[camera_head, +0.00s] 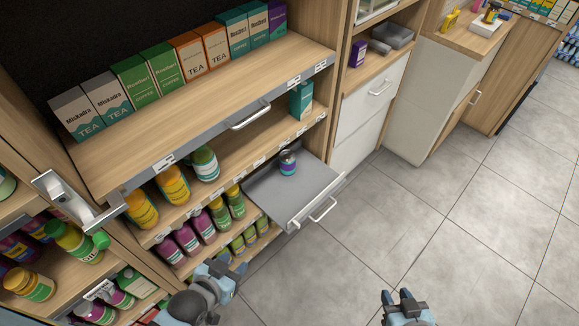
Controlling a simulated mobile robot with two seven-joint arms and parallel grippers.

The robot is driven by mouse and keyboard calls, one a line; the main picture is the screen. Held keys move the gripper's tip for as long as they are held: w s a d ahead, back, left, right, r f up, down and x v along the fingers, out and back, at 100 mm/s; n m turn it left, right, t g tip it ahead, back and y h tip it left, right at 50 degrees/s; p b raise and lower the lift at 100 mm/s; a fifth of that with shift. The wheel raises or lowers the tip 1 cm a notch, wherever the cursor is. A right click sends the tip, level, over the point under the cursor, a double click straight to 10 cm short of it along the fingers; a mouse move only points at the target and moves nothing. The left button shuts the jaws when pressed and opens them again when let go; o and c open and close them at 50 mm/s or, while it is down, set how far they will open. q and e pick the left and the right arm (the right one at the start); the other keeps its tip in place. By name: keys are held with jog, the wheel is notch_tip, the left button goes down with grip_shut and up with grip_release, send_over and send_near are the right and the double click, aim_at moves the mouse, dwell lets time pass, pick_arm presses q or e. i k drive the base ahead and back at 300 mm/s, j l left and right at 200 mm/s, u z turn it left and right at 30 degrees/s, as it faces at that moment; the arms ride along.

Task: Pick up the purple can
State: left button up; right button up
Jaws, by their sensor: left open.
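A small can (288,163) with a dark top and purple and teal bands stands upright on a grey pull-out tray (313,185), near its back. My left gripper (228,269) is open, low in front of the shelf unit, below and left of the tray, and apart from the can. My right gripper (399,295) is at the bottom of the view, over the floor, to the right of and below the tray. Its fingers are apart with nothing between them.
Above the tray is a wooden shelf (200,100) with tea and coffee boxes and a handle (250,117). Yellow, magenta and green jars (187,240) fill the shelves left of the tray. The tray's handle (322,209) sticks out. Tiled floor (440,220) is clear at right.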

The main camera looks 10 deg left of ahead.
aim_at(287, 157)
jog(key=i+l, duration=0.75)
jog(key=i+l+u, duration=0.2)
jog(key=u, duration=0.25)
jog(key=i+l+u, duration=0.15)
jog(key=l+u, duration=0.35)
jog(key=u, duration=1.4)
